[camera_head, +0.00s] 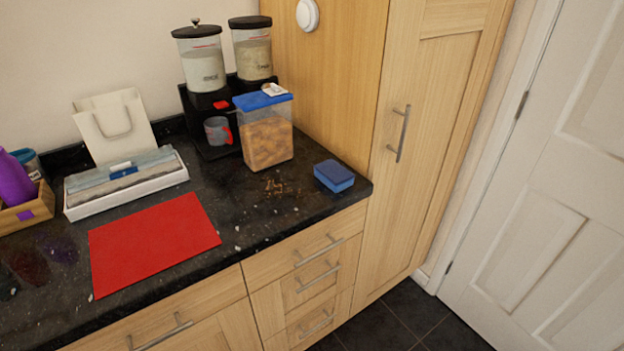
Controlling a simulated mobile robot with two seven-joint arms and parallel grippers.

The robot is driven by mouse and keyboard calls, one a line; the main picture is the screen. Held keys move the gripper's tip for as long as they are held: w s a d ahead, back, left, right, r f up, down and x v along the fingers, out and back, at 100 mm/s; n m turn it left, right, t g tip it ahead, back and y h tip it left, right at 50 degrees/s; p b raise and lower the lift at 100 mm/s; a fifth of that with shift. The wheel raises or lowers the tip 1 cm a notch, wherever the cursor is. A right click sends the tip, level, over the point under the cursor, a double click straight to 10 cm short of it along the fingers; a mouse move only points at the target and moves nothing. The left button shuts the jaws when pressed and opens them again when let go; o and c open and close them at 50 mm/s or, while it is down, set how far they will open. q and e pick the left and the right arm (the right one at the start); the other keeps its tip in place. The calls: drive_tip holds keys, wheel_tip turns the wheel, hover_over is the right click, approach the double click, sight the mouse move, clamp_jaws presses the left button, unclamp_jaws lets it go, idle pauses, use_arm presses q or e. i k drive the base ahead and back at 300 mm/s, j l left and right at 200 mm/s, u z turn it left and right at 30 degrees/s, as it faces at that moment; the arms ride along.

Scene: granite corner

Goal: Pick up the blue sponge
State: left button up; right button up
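The blue sponge (334,176) lies flat on the dark granite counter (235,213), near its right end and close to the front edge. Its top is darker blue and its side is lighter blue. Nothing covers it. Neither of my grippers shows in the head view.
A clear container (267,134) with a blue lid stands left of the sponge, with brown crumbs (281,188) before it. A red mat (152,243) lies further left. A tall wooden cupboard (420,130) rises right behind the sponge. Two dispensers (202,65) stand at the back.

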sight(337, 177)
drive_tip(key=i+l+u, duration=0.2)
drive_tip(key=l, duration=0.25)
drive_tip(key=i+l+u, duration=0.15)
drive_tip(key=l, duration=0.35)
drive_tip(key=l+u, duration=0.2)
drive_tip(key=l, duration=0.3)
